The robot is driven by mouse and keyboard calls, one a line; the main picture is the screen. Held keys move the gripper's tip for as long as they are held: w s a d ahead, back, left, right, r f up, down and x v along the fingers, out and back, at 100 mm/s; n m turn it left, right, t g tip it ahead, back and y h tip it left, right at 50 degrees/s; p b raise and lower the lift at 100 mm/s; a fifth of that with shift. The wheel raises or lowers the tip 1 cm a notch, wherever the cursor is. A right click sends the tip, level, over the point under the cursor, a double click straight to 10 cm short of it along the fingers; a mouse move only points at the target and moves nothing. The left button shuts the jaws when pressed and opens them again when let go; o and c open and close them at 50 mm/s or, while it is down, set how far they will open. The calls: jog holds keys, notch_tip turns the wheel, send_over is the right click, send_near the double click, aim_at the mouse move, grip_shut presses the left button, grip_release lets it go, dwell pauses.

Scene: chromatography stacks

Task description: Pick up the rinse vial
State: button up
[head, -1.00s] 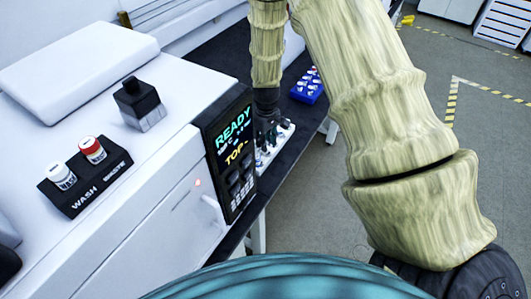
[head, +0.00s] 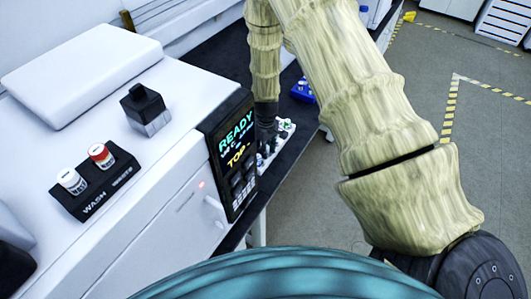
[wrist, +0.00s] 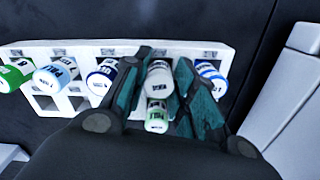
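In the wrist view a white rack (wrist: 225,55) holds a row of capped vials. A white-capped vial (wrist: 160,76) stands in the row between the two fingers of my gripper (wrist: 162,68). Its label is too small to read surely, so I cannot tell if it is the rinse vial. The fingers lie close on both sides of it; whether they touch it is unclear. A green-capped vial (wrist: 157,115) sits just in front of it, nearer my palm. In the head view my gripper (head: 266,135) is low at the rack (head: 284,130), largely hidden by my arm and the instrument.
Neighbouring vials stand close by: blue-ringed ones (wrist: 102,76) (wrist: 211,76), a pale blue one (wrist: 57,74) and a green one (wrist: 15,74). The white instrument with its READY screen (head: 232,150) stands left of the rack. A blue rack (head: 303,90) lies beyond on the dark bench.

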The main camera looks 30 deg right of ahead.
jog(key=shift+w+f, duration=0.1)
jog(key=c, duration=0.4)
